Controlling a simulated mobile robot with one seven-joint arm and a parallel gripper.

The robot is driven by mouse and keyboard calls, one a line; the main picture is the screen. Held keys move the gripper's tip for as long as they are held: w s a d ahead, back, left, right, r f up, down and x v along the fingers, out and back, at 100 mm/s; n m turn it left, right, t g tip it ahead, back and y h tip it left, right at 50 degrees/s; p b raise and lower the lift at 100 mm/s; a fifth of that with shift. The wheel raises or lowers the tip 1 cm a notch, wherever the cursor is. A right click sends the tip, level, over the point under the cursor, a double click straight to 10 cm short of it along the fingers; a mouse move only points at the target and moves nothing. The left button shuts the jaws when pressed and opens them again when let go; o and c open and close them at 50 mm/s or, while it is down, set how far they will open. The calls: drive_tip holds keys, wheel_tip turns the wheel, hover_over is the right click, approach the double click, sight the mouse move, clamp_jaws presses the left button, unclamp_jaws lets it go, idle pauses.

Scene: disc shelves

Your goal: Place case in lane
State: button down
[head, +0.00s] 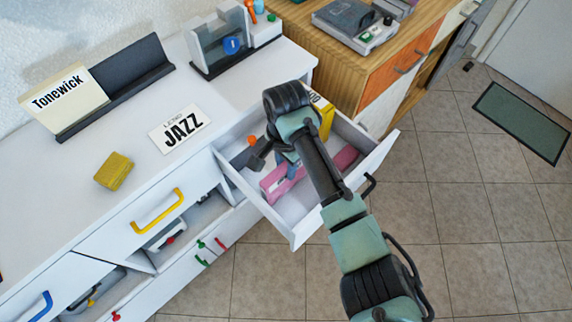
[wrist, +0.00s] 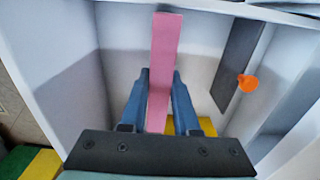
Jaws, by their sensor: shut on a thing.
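A long, slim pink case (head: 275,182) is in the open white drawer (head: 296,234), partly hidden by my arm. My gripper (head: 290,168) reaches down into the drawer. In the wrist view its blue fingers (wrist: 160,76) are shut on the pink case (wrist: 165,45), one on each side. A dark divider (wrist: 238,55) with an orange knob (wrist: 248,83) stands to the right of the case there, apart from it. The orange knob also shows in the head view (head: 251,140). I cannot tell whether the case touches the drawer floor.
A yellow item (head: 322,113) stands at the drawer's back right. On the white counter are a JAZZ card (head: 181,129), a yellow sponge-like block (head: 114,171) and a Tonewick sign (head: 62,98). A wooden cabinet (head: 375,80) stands close right. Tiled floor is free in front.

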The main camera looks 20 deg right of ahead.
drive_tip(key=shift+f, duration=0.15)
drive_tip(key=c, duration=0.7)
unclamp_jaws()
drive_tip(key=shift+o, duration=0.2)
wheel_tip(320, 180, up, 12)
drive_tip(key=p, duration=0.2)
drive_tip(key=shift+r, duration=0.2)
drive_tip(key=shift+w, duration=0.1)
